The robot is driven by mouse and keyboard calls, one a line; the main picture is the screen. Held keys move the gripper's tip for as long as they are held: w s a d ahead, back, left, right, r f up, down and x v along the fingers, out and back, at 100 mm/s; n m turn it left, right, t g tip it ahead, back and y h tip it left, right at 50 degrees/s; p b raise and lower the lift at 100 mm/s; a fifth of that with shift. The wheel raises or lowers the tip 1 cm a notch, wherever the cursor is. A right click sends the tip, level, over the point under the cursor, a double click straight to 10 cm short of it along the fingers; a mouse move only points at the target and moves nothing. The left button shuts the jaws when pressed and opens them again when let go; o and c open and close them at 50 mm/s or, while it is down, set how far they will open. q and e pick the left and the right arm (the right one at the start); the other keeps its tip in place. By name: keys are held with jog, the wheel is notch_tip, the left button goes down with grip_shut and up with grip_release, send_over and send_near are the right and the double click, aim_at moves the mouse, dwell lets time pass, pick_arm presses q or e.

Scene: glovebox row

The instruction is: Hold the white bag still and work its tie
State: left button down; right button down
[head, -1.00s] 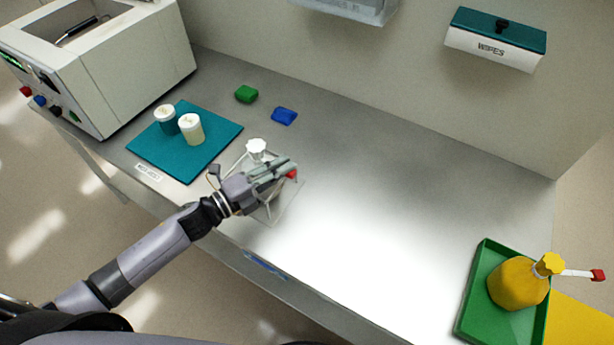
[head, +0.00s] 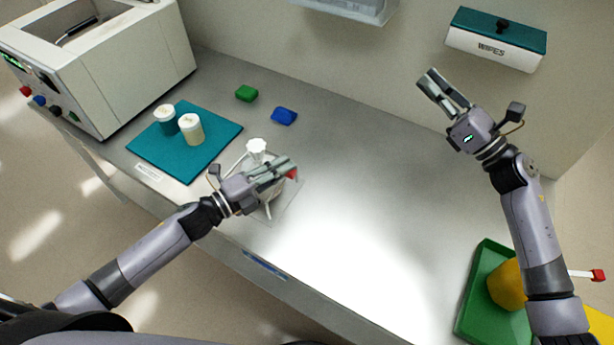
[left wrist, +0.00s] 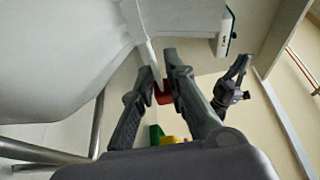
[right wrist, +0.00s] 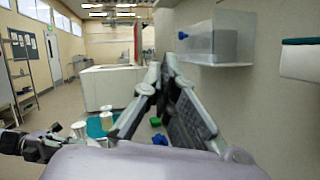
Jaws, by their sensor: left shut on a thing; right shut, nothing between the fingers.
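The white bag stands near the table's front, its gathered top (head: 256,147) showing above my left gripper and most of its body hidden behind that hand. In the left wrist view the bag (left wrist: 60,60) fills the upper left. Its pale tie strip ends in a red tab (head: 292,174), which also shows between the fingers in the left wrist view (left wrist: 163,93). My left gripper (head: 291,167) is shut on the tie beside the bag. My right gripper (head: 430,79) is raised at the right, away from the bag, shut and empty.
A teal mat (head: 160,148) with two lidded jars lies left of the bag. A green tray (head: 468,300) with a yellow bag (head: 505,285) is under my right arm. The table's middle is clear.

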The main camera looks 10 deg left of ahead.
jog(key=s+a+f+n+g+y, duration=0.1)
jog(key=s+a+f+n+g, duration=0.3)
jog(key=a, duration=0.3)
jog(key=n+g+h, duration=0.2)
jog(key=g, duration=0.1)
send_near(295, 174)
jog(key=x, duration=0.7)
jog(key=shift+w+f, duration=0.15)
jog(key=shift+w, duration=0.1)
jog(key=shift+a, duration=0.1)
jog(key=shift+x, duration=0.8)
jog(key=shift+s, duration=0.15)
